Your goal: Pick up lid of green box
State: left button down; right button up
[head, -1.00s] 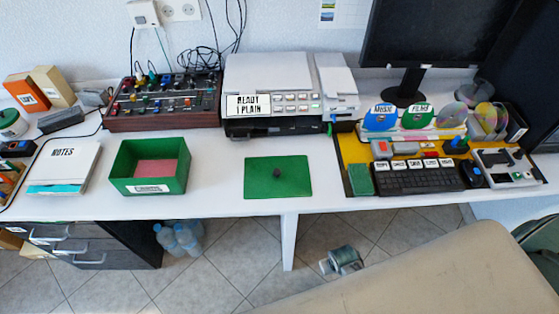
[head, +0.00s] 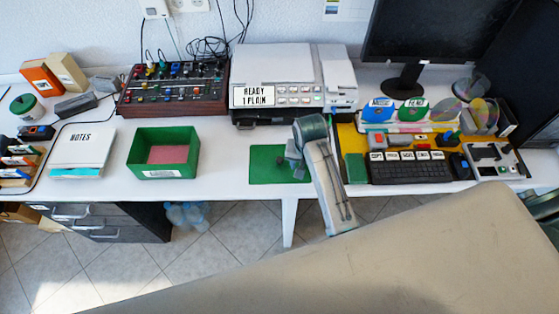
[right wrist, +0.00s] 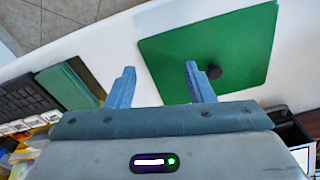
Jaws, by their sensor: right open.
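The green box lid (head: 262,168) lies flat on the white desk, with a dark round knob (right wrist: 213,71) on top. The open green box (head: 188,160) stands to its left, with a pink bottom and a white label on the front. My right gripper (right wrist: 160,68) is open and empty by the lid. In the right wrist view, one finger overlaps the lid beside the knob, and the knob sits outside the gap between the fingers. In the head view my right arm hides the lid's right part and the knob. My left gripper is not in view.
A printer (head: 285,70) stands behind the lid. A keyboard (head: 410,170) and a green block (head: 355,168) lie to the right on a yellow mat. A notebook (head: 80,150) lies left of the box. A large beige surface (head: 400,250) fills the lower right foreground.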

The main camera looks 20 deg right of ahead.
jog(key=w+a+r+m+g, duration=0.1)
jog(key=w+a+r, duration=0.1)
jog(key=w, duration=0.2)
jog(key=w+a+r+m, duration=0.1)
jog(key=w+a+r, duration=0.1)
jog(key=w+r, duration=0.15)
jog(key=p, duration=0.2)
send_over(279, 159)
jog(key=f, duration=0.6)
jog(key=shift+s+d+f, duration=0.1)
jog(key=shift+s+d, duration=0.15)
jog(key=shift+s, duration=0.05)
jog(key=f, duration=0.2)
jog(key=f+p, duration=0.1)
jog(key=f, duration=0.1)
jog(key=shift+w+a+f, duration=0.15)
jog(key=shift+w+f, duration=0.05)
jog(key=shift+f, duration=0.4)
grip_shut()
